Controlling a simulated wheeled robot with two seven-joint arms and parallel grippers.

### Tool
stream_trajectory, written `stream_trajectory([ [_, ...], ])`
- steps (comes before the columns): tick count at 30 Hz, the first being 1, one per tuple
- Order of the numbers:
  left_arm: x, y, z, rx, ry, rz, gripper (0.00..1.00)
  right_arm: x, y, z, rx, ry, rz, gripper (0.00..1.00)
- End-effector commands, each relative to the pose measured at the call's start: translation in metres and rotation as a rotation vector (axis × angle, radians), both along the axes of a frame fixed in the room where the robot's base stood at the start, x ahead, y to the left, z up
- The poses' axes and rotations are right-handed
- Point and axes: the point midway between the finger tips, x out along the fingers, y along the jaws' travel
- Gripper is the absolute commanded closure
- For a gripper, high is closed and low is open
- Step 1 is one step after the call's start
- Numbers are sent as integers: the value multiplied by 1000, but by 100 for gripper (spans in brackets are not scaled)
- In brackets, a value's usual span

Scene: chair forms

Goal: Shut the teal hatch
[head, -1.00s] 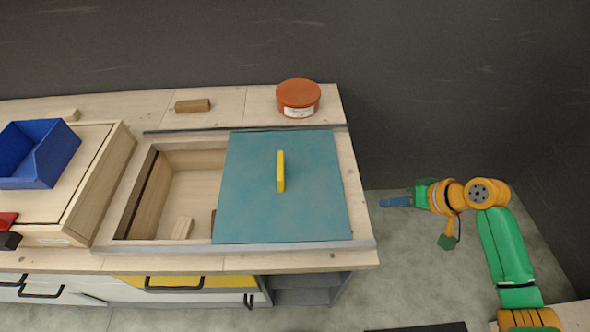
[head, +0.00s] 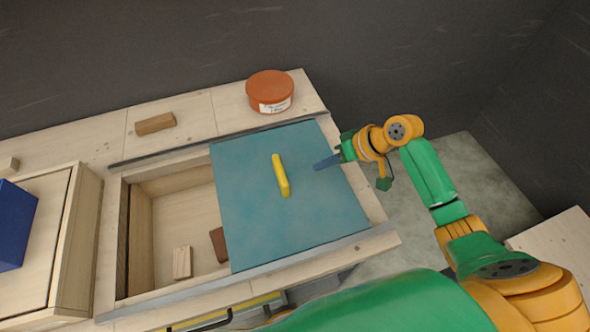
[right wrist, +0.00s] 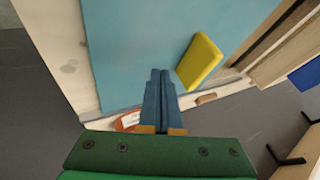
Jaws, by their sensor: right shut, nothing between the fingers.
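The teal hatch (head: 262,222) is a flat sliding panel with an upright yellow handle (head: 281,175). It covers the right part of a recessed compartment (head: 176,215) in the counter; the left part stands open. My right gripper (head: 318,166) is shut and empty, its blue fingers over the right part of the hatch, to the right of the handle and apart from it. In the right wrist view the shut fingers (right wrist: 160,90) point over the teal panel, with the yellow handle (right wrist: 200,62) beside them. Whether the fingertips touch the panel I cannot tell. My left gripper is not in view.
A wooden block (head: 182,262) and a brown block (head: 218,244) lie inside the open compartment. Metal rails (head: 250,262) run along the hatch's front and back edges. An orange round tub (head: 270,92) and a wooden piece (head: 155,124) stand behind. A blue bin (head: 14,225) is at left.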

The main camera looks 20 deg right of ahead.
Motion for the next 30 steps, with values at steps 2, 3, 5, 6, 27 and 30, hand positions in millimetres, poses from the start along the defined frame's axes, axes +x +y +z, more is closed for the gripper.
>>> stream_trajectory([
  [2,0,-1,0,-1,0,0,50,6,10,-14,4,3,1,100],
  [3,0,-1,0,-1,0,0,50,9,14,-21,4,3,1,100],
  [5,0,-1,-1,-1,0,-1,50,14,20,-31,4,3,1,100],
  [6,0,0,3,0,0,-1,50,15,25,-33,2,1,3,100],
  [27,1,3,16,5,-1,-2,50,15,61,-33,-3,-1,1,100],
  [30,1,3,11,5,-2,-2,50,20,62,-35,-1,-2,1,100],
])
